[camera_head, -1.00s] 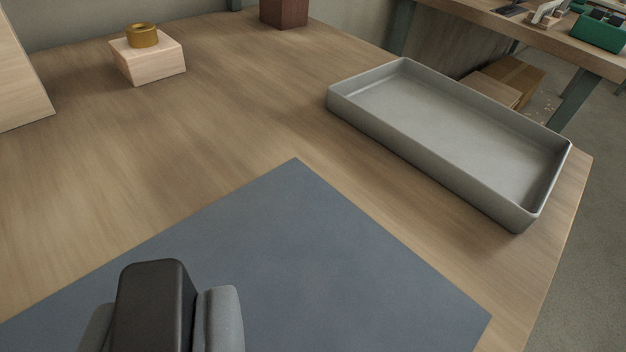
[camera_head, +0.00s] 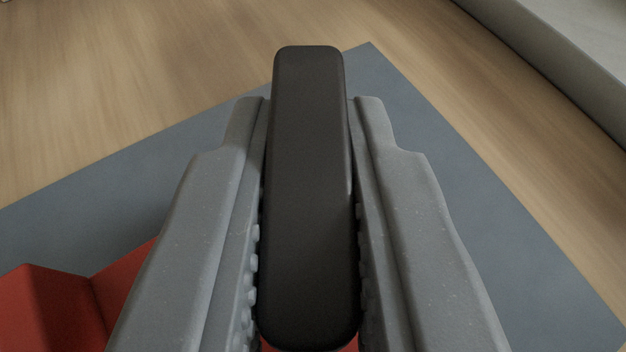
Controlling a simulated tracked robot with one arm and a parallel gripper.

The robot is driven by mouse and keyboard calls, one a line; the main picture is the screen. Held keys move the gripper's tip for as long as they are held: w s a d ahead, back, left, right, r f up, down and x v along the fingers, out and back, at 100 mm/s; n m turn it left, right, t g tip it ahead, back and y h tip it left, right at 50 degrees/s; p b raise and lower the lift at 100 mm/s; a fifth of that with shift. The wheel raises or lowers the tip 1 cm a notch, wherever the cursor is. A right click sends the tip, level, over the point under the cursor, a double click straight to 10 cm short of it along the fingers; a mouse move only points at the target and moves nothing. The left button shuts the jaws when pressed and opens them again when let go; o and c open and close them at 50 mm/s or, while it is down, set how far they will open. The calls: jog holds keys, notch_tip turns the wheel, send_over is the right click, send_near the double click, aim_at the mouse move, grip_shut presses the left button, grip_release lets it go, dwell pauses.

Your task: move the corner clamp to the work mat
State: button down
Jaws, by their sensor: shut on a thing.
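My gripper (camera_head: 310,108) is shut on the black upright bar of the corner clamp (camera_head: 308,215), with one grey finger along each side. Red parts of the clamp show at the lower left and just below the bar; the rest is hidden by the fingers and the frame edge. The blue-grey work mat (camera_head: 490,210) spreads behind and to both sides of the gripper. The clamp appears in front of the mat in the picture. I cannot tell whether it touches the mat or hangs above it.
The wooden table top (camera_head: 160,60) is bare beyond the mat's far corner. A grey tray (camera_head: 560,60) stands at the upper right, partly out of frame. The visible mat surface is clear.

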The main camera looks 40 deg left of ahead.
jog(key=c, duration=1.4)
grip_release()
jog(key=shift+r, duration=0.1)
jog(key=shift+s+d+r, duration=0.15)
jog(key=shift+s, duration=0.1)
jog(key=v, duration=1.1)
jog(key=shift+d, duration=0.25)
jog(key=shift+s, duration=0.1)
